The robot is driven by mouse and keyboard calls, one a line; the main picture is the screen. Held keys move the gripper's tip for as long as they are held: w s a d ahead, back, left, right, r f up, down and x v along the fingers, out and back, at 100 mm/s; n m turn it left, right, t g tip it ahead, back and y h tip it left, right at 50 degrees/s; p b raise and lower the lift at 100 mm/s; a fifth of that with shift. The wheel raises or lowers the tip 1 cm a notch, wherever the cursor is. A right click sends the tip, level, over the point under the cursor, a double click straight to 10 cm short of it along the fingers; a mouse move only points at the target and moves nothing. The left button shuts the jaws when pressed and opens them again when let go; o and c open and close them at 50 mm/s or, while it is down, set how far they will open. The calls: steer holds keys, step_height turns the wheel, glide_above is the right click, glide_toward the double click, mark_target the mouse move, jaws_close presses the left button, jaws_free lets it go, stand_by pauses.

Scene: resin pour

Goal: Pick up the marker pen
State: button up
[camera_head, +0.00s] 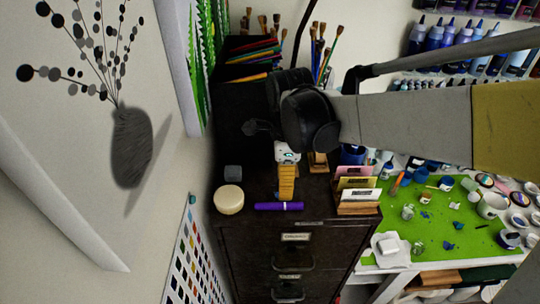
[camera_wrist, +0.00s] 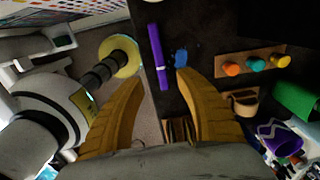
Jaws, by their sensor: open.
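The purple marker pen (camera_head: 279,206) lies flat on the dark cabinet top near its front edge, to the right of a round cream object. It also shows in the wrist view (camera_wrist: 158,55), running up and down at the upper middle. My gripper (camera_head: 287,195) is above the cabinet, just behind the pen in the head view. In the wrist view, its two orange-yellow fingers are spread apart (camera_wrist: 161,77), with the pen's lower end in line with the gap. Nothing is held between them. The height between fingertips and pen is hard to judge.
The round cream object (camera_head: 229,199) and a small grey block (camera_head: 233,172) are left of the pen. A wooden card holder (camera_head: 358,208) stands close to the right. A rack with colored knobs (camera_wrist: 255,66) shows in the wrist view. A wall is at the left.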

mark_target(281, 204)
steer(key=f, duration=0.6)
steer(key=f+p, duration=0.1)
steer(key=f, duration=0.1)
steer(key=shift+w+a+f, duration=0.1)
steer(key=shift+a+f, duration=0.2)
steer(key=shift+f, duration=0.1)
jaws_close()
